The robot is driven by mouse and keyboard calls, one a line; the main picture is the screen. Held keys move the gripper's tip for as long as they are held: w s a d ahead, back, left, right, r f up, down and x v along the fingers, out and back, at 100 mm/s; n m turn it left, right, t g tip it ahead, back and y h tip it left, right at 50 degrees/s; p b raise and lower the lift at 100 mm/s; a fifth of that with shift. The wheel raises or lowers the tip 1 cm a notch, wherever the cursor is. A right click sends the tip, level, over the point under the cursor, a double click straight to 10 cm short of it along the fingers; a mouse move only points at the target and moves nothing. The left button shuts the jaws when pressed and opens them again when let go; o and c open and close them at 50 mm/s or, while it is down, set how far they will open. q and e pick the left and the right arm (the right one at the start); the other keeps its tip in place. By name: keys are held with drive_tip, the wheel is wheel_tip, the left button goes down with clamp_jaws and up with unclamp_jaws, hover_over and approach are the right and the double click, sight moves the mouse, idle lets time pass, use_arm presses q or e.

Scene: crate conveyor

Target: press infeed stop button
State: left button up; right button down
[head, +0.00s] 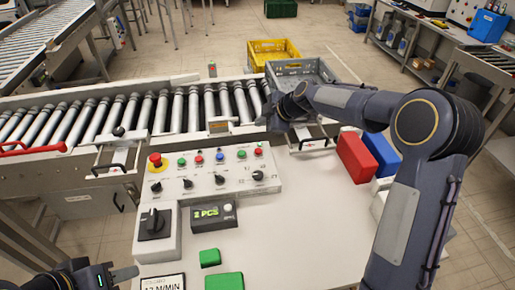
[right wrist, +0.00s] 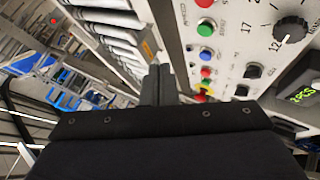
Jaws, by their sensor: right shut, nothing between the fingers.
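The control panel (head: 215,180) carries a row of push buttons: green (head: 182,162), red (head: 199,159), blue (head: 220,157), green (head: 241,154) and red (head: 258,152). A red mushroom button (head: 155,160) on yellow stands at its left end. The labels are too small to read, so I cannot tell which is infeed stop. My right gripper (head: 274,116) is beyond the panel's right end, by the conveyor edge. In the right wrist view its fingers (right wrist: 158,84) are shut and empty, apart from the buttons, including the near red one (right wrist: 204,4). My left gripper (head: 112,274) is low at left.
A roller conveyor (head: 150,112) runs behind the panel, with a grey crate (head: 325,68) at its right end. A red box (head: 355,157) and a blue box (head: 381,154) stand right. A selector box (head: 157,228) and a counter display (head: 208,216) stand in front.

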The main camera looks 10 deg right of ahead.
drive_tip(key=shift+f, duration=0.1)
drive_tip(key=b, duration=0.3)
hover_over(262, 151)
wheel_tip(262, 151, down, 6)
drive_tip(key=shift+s+a+f, duration=0.1)
drive_tip(key=shift+f, duration=0.15)
drive_tip(key=f+b, duration=0.2)
drive_tip(key=shift+b, duration=0.4)
drive_tip(key=shift+f+b, duration=0.1)
drive_tip(key=shift+b, duration=0.2)
idle(1.3)
drive_tip(key=shift+f+b, duration=0.35)
drive_tip(key=shift+b, duration=0.4)
drive_tip(key=shift+f+b, duration=0.5)
drive_tip(key=shift+b, duration=0.25)
idle(0.5)
drive_tip(key=shift+r, duration=0.85)
